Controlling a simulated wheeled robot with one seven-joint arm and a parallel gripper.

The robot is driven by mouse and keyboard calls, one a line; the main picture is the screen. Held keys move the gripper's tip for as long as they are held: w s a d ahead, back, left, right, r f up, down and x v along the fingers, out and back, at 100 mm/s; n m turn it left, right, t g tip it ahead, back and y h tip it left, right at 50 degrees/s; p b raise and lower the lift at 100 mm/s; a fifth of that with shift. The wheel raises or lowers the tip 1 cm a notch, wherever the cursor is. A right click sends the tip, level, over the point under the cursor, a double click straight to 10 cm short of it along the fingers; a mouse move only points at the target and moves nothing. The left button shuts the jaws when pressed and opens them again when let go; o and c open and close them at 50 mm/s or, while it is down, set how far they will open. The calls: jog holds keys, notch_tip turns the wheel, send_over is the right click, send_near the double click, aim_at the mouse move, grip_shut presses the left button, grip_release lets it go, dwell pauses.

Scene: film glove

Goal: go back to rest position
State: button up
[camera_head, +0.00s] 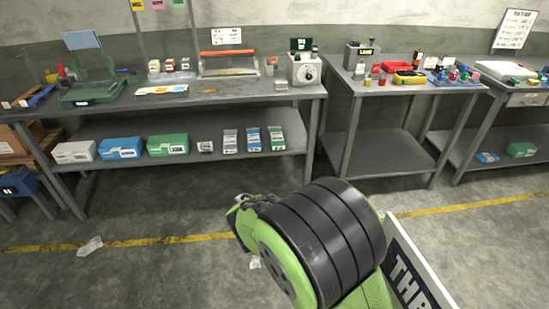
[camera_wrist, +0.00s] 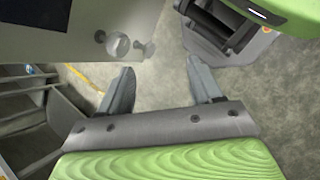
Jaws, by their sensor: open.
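My gripper (camera_wrist: 160,88) shows in the wrist view with its two grey fingers spread wide apart. Nothing is between them; the grey concrete floor (camera_wrist: 165,60) shows through the gap. In the head view my green and black arm fills the lower middle, and the gripper's fingers cannot be made out there. Green and dark parts of my own body show at the upper right of the wrist view.
A long grey workbench (camera_head: 225,92) stands at the back left, with boxes on its lower shelf. A smaller table (camera_head: 385,87) and a right-hand bench (camera_head: 515,85) hold small items. Floor in front is mostly clear, with a yellow line (camera_head: 150,241) and a crumpled scrap (camera_head: 90,246).

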jog(key=s+d+r+m+t+y+p, duration=0.1)
jog(key=s+d+r+m+t+y, duration=0.1)
jog(key=r, duration=0.6)
jog(key=s+d+r+m+t+y+p, duration=0.1)
jog(key=s+d+r+m+t+y, duration=0.2)
jog(key=s+r, duration=0.5)
jog(key=r+m+t+y, duration=0.1)
jog(key=m+t, duration=0.1)
jog(key=m, duration=0.1)
jog(key=shift+d+m+t, duration=0.3)
jog(key=shift+d+t, duration=0.05)
jog(key=shift+t, duration=0.05)
